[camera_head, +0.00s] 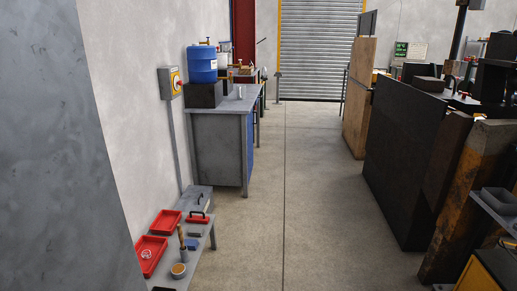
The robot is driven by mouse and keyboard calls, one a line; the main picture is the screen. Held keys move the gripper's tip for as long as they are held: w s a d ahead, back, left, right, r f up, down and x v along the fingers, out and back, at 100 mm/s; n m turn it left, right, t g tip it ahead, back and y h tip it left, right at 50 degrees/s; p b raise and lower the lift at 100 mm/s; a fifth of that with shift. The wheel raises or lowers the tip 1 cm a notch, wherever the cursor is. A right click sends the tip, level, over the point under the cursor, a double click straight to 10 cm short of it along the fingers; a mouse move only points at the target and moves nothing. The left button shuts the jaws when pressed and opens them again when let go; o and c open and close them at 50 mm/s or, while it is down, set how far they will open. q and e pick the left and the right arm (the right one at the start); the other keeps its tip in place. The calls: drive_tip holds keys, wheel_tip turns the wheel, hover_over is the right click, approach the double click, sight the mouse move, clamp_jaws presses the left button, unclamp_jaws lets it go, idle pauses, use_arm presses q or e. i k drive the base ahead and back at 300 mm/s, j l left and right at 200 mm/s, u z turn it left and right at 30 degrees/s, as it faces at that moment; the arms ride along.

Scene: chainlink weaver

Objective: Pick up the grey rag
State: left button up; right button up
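I cannot make out a grey rag for certain. A small whitish item (146,254) lies in the nearer of two red trays on a low grey bench (207,228) at the lower left; it is too small to tell what it is. Neither of my grippers is in view.
A workbench (218,148) with a blue drum (201,64) stands farther back. Dark panels (400,160) line the right. The concrete aisle (290,200) between is clear.

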sight(195, 231)
drive_tip(key=i+u, duration=0.1)
drive_tip(key=i, duration=0.55)
drive_tip(key=i+l, duration=0.15)
drive_tip(key=i, duration=0.55)
drive_tip(key=i+u, duration=0.15)
drive_tip(key=i, duration=0.5)
